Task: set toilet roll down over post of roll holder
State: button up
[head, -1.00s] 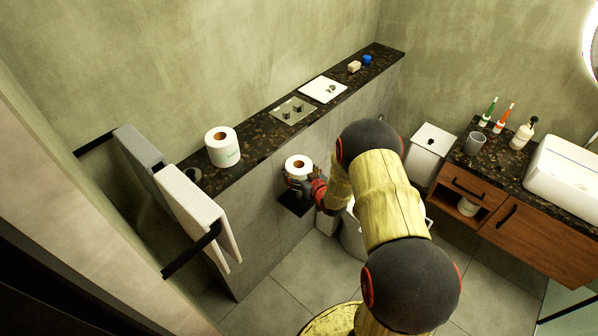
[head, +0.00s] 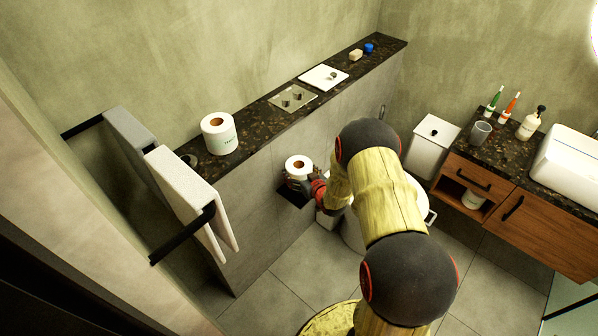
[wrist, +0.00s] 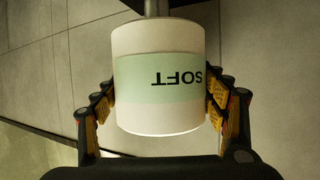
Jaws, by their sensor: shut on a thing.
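My gripper (wrist: 158,108) is shut on a white toilet roll (wrist: 156,90), its fingers on both sides of the roll. The roll has a pale green band with "SOFT", upside down in the wrist view. In the head view the held roll (head: 298,166) is upright, its open core facing up, just above the black plate (head: 290,197) of the roll holder on the half wall. A grey post (wrist: 157,7) shows at the top of the wrist view, in line with the roll and meeting its edge. I cannot tell whether its tip is inside the core.
Another toilet roll (head: 219,133) stands on the dark stone ledge (head: 262,118). Towels (head: 185,190) hang on a black rail at the left. A toilet (head: 360,232) is partly hidden behind my arm. A white bin (head: 432,148) and a wooden vanity (head: 530,225) are at the right.

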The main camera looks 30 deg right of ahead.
jog(key=shift+f+b, duration=2.15)
jog(key=shift+f, duration=0.7)
jog(key=o, duration=1.3)
jog(key=shift+s, duration=0.1)
jog(key=v, duration=1.1)
jog(key=shift+s+r, duration=0.15)
jog(key=shift+s, duration=0.25)
